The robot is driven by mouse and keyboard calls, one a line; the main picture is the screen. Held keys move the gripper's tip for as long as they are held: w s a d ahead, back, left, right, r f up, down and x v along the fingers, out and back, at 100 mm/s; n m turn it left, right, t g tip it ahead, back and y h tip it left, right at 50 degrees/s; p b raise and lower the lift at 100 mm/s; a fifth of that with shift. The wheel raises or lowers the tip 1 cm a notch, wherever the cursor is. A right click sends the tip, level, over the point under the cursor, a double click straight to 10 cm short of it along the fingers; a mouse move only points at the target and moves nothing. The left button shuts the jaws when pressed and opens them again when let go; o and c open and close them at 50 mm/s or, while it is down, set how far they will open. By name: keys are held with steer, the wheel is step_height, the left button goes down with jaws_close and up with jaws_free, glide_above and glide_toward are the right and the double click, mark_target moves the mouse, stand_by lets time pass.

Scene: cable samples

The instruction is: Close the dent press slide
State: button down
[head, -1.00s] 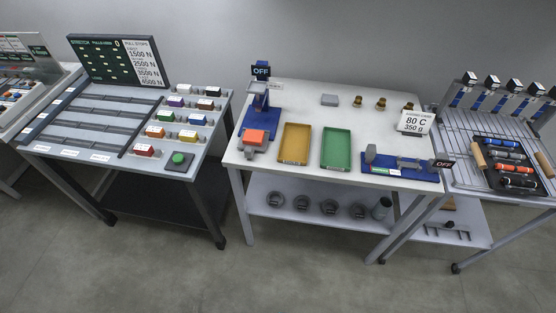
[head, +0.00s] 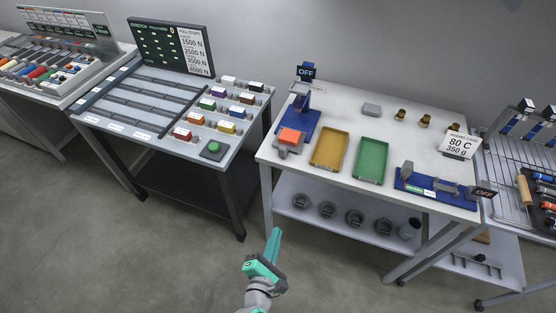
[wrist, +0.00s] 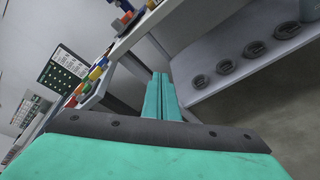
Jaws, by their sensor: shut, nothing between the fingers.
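A blue fixture with grey blocks (head: 436,189) lies at the front right of the white table, beside an OFF sign (head: 484,193). A blue upright stand (head: 301,104) with an orange block (head: 290,136) is at the table's left end, under another OFF sign (head: 305,71). I cannot tell from labels which is the dent press. My teal gripper (head: 275,241) is low in front of the table's left leg, apart from both devices. In the wrist view, its fingers (wrist: 160,78) are together and empty.
The white table (head: 390,105) also holds a yellow tray (head: 330,149), a green tray (head: 372,161) and a card reading 80 C, 350 g (head: 460,143). Several dark round weights sit on its lower shelf (head: 340,227). A stretch bench (head: 160,110) stands left. The floor (head: 100,240) in front is clear.

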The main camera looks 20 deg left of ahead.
steer(key=w+a+r+n+t+h, duration=0.2)
steer(key=w+a+r+n+t, duration=0.1)
steer(key=w+a+r+n, duration=0.5)
glide_toward(288, 140)
steer(key=shift+w+a+r, duration=0.1)
steer(key=shift+w+a, duration=0.05)
steer(key=shift+w, duration=0.1)
steer(key=w, duration=0.8)
steer(key=shift+w+d, duration=0.25)
steer(key=shift+w, duration=0.55)
steer(key=shift+a+r, duration=0.1)
steer(key=shift+w+r, duration=0.1)
